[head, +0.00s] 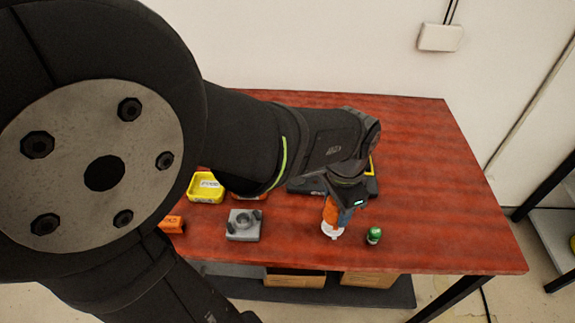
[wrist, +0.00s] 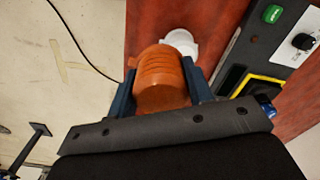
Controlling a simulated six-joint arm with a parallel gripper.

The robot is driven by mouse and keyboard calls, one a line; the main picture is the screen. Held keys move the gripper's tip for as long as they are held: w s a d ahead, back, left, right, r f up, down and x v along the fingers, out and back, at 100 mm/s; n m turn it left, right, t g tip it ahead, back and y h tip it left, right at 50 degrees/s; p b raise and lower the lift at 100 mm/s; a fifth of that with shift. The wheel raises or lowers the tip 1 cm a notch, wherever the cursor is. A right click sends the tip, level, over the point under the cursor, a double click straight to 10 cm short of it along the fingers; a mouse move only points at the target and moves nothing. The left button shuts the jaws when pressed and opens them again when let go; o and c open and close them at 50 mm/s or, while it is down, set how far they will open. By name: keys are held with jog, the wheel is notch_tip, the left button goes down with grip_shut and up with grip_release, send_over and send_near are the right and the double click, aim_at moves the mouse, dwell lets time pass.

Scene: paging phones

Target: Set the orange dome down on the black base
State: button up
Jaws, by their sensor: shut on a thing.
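The ribbed orange dome (wrist: 162,82) is between the two blue fingers of my gripper (wrist: 160,68), which is shut on it. In the head view the dome (head: 330,212) shows below my gripper (head: 338,208), over the front part of the red table. A white round piece (wrist: 181,42) lies just beyond the dome, also visible in the head view (head: 332,232); I cannot tell whether it is joined to it. A black box-like unit (wrist: 236,75) with a yellow frame and a knob is at the right of the wrist view. In the head view my arm partly hides this black unit (head: 303,187).
A green can-like item (head: 374,235) stands right of the dome. A grey block fixture (head: 243,226), a yellow bin (head: 205,190) and an orange item (head: 172,224) are to the left. The table's right side (head: 440,200) is clear. Cardboard boxes sit on the shelf below.

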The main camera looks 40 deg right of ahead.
jog(key=w+d, duration=0.4)
jog(key=d, duration=0.4)
jog(key=w+d+r, duration=0.1)
jog(key=w+d, duration=0.3)
jog(key=d, duration=0.4)
jog(key=w+d, duration=0.4)
jog(key=d, duration=0.3)
jog(key=shift+w+d+r, duration=0.2)
jog(key=shift+w+d, duration=0.05)
jog(key=shift+d, duration=0.15)
jog(key=shift+f, duration=1.25)
jog(key=shift+f, duration=1.85)
jog(key=shift+f, duration=0.3)
jog(key=shift+f, duration=0.6)
dwell(0.5)
jog(key=o, duration=1.4)
